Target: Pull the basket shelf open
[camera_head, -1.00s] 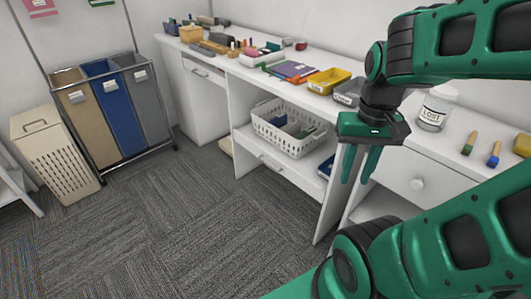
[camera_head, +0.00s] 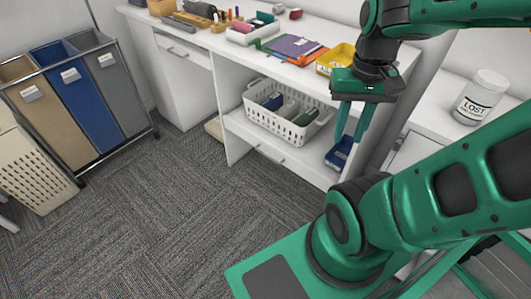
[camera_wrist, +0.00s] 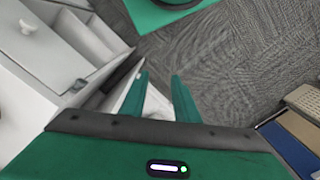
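The basket shelf (camera_head: 238,122) is a white board under the counter, with a bar handle (camera_head: 270,155) on its front edge. A white slotted basket (camera_head: 287,131) holding several items stands on it. A dark blue tray (camera_head: 340,152) sits at the shelf's right end. My gripper (camera_head: 351,140) points down in front of the shelf's right part, above and right of the handle, apart from it. Its two green fingers are spread with nothing between them; in the wrist view the fingers (camera_wrist: 159,82) also show a gap.
A sorter with brown, blue and grey bins (camera_head: 75,95) stands at left. The carpet (camera_head: 170,220) in front of the shelf is clear.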

